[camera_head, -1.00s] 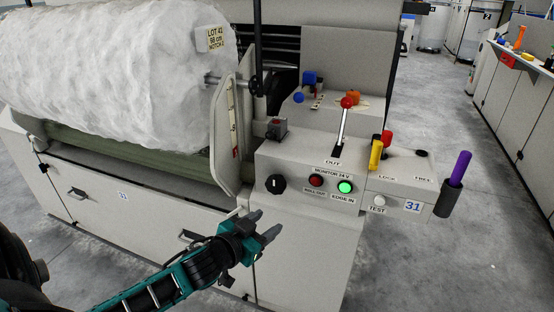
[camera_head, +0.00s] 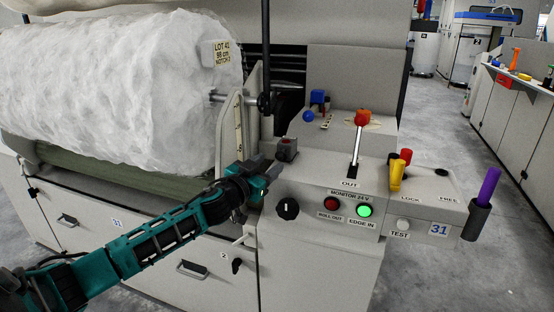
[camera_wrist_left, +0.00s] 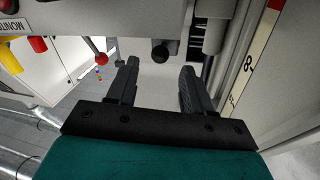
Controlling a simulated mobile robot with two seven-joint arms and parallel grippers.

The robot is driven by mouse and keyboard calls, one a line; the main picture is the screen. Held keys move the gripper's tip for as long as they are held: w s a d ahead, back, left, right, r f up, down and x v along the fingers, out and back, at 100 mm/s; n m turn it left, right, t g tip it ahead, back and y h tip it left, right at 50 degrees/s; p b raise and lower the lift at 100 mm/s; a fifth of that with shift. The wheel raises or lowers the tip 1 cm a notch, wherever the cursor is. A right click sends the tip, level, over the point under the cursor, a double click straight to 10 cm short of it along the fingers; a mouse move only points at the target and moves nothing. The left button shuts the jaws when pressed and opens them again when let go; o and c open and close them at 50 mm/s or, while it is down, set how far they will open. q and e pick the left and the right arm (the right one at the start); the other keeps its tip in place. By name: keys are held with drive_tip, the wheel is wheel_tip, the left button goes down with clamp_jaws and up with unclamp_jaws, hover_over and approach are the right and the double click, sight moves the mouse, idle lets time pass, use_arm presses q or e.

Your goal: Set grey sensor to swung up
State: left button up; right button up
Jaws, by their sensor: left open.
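My right gripper is not in view.
A notched end plate (camera_head: 230,135) and a black post (camera_head: 265,70) stand close to the gripper. A white fibre roll (camera_head: 110,85) fills the left.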

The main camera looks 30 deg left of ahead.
sight(277, 157)
use_arm(q)
drive_tip(key=shift+w+a, duration=0.15)
drive_tip(key=shift+w, duration=2.5)
clamp_jaws()
